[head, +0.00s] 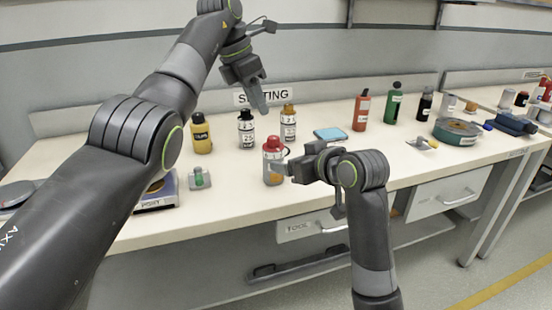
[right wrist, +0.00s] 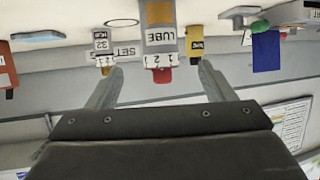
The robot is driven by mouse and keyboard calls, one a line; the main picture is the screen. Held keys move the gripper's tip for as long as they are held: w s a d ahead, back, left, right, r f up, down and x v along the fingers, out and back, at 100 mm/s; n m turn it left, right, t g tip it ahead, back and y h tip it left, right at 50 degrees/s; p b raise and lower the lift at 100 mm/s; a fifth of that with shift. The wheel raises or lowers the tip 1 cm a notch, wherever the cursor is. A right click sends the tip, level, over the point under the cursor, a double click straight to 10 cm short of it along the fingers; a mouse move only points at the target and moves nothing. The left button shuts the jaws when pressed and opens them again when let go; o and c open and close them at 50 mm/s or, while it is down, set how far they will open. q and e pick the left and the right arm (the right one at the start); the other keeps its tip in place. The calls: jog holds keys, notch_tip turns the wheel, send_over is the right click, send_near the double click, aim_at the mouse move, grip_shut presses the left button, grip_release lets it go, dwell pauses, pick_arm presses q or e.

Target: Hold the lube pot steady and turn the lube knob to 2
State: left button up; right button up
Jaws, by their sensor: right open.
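The lube pot (head: 273,172) stands upright on the bench, a grey and orange pot with a white band and a red knob on top. In the right wrist view, which is upside down, the lube pot (right wrist: 160,36) shows its LUBE label, the digits 1 and 2, and the red knob (right wrist: 160,74). My right gripper (head: 282,166) is open at the pot's right side; its fingers (right wrist: 160,72) lie to either side of the pot in the picture. I cannot tell whether they touch it. My left gripper (head: 262,103) hangs above and behind the pot, fingers down, its opening unclear.
Behind stand a yellow bottle (head: 201,136) and two numbered bottles, one dark-topped (head: 246,132) and one orange-topped (head: 289,125). A small green-topped item (head: 199,179) is to the left. A blue pad (head: 330,134) lies to the right. The bench's front edge is close to the pot.

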aim_at(279, 159)
jog(key=x, duration=1)
jog(key=shift+c, duration=0.5)
